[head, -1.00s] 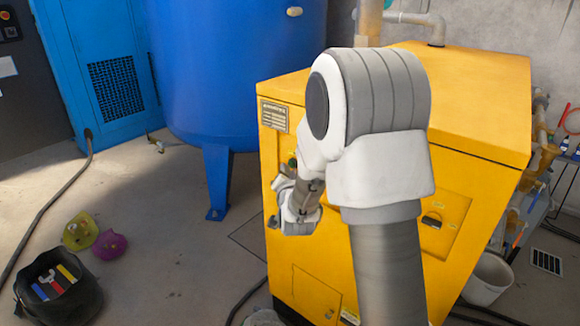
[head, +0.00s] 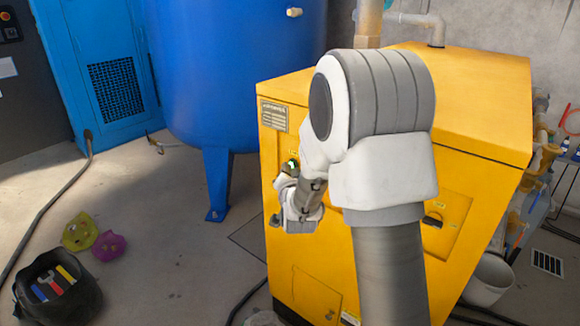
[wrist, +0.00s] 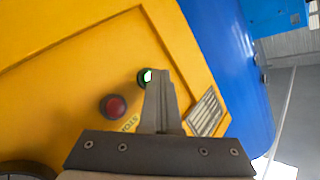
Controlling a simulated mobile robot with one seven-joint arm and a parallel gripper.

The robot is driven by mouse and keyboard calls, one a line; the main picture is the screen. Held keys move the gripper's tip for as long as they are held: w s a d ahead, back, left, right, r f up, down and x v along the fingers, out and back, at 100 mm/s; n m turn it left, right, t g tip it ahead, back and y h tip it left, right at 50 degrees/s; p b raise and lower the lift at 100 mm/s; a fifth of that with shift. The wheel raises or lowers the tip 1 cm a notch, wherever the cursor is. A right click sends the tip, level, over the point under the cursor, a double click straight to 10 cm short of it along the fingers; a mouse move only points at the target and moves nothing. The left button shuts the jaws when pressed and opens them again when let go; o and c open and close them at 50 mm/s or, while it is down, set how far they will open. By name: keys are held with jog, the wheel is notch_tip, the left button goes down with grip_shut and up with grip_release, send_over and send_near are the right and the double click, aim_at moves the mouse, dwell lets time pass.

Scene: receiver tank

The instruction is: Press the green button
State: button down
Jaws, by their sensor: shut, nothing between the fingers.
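The green button (wrist: 145,77) is on the front panel of the yellow cabinet (wrist: 60,110). It looks bright, as if lit, and shows in the head view as a small bright green spot (head: 291,166) just above my wrist. My gripper (wrist: 153,74) is shut and empty in the wrist view. Its fingertips overlap the right edge of the green button; I cannot tell whether they touch it. In the head view the fingers are mostly hidden by my wrist.
A red button (wrist: 114,106) sits lower left of the green one. A label plate (wrist: 206,111) is to the right. A blue tank (head: 238,70) stands behind the cabinet.

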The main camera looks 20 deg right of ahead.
jog(key=shift+s+a+b, duration=0.3)
jog(key=shift+s+a, duration=0.2)
jog(key=shift+a, duration=0.1)
jog(key=s+a, duration=0.1)
jog(key=a, duration=0.1)
jog(key=s+a+b, duration=0.1)
jog(key=s+a, duration=0.1)
dwell(0.4)
jog(key=shift+r, duration=0.1)
dwell(0.4)
